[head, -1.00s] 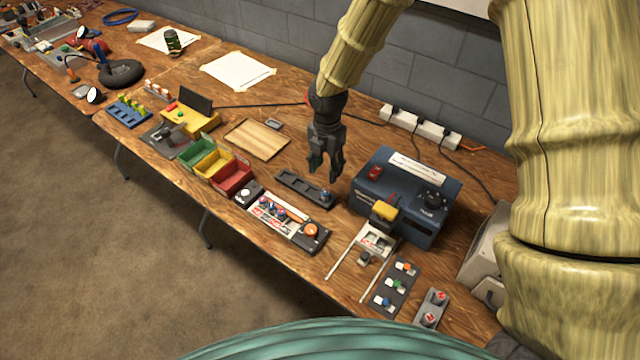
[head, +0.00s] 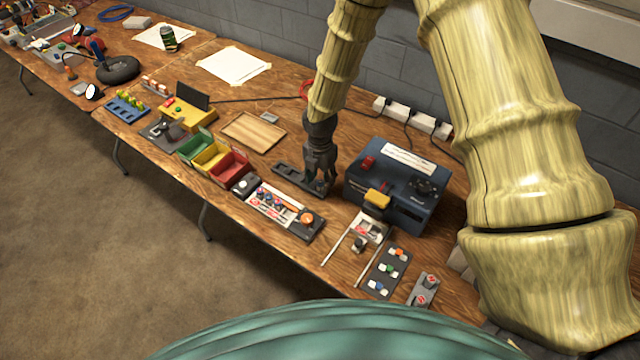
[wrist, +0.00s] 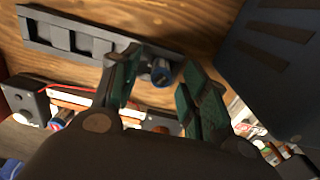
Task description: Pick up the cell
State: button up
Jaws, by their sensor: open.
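The cell (wrist: 162,73) is a short cylinder, blue with a pale metallic end, at the right end of a dark slotted rack (wrist: 85,40). In the wrist view my gripper (wrist: 158,62) is open, with its green-padded fingers on either side of the cell. I cannot tell whether either finger touches it. In the head view my gripper (head: 318,187) points down over the right end of the rack (head: 286,171), and the cell there is mostly hidden behind the fingers.
A dark blue charger box (head: 398,185) stands close on the right. A panel with several small cells (head: 270,202) lies in front of the rack. Green, yellow and red bins (head: 228,170) and a wooden tray (head: 253,132) are to the left. A power strip (head: 410,115) runs behind.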

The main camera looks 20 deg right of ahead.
jog(key=shift+s+f, duration=0.2)
jog(key=shift+f, duration=0.6)
jog(key=shift+w, duration=0.1)
grip_shut()
